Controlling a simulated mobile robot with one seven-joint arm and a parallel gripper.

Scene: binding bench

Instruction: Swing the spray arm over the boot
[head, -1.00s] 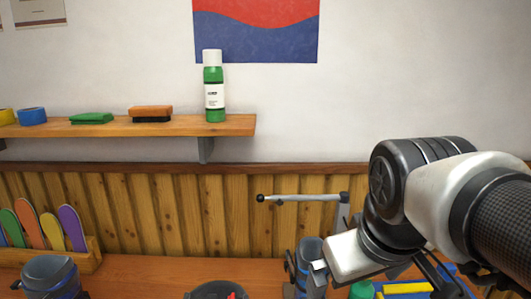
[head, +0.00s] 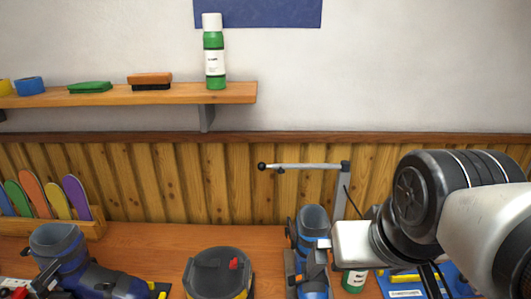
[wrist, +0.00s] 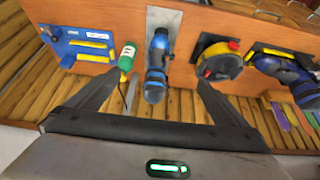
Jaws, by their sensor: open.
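The spray arm (head: 312,167) is a thin grey bar with a black knob at its left end, on an upright grey post (head: 341,195) in the head view. It reaches left, high behind a blue and grey boot (head: 313,222) that stands upright in a holder. The boot also shows in the wrist view (wrist: 156,62). My gripper (wrist: 159,80) is open, its fingers spread, with the boot seen between them. In the head view my gripper is just right of the boot, below the bar; its fingertips are hard to make out there.
A round black and yellow container (head: 217,272) and another boot (head: 62,252) stand left. A shelf (head: 150,94) runs along the wall.

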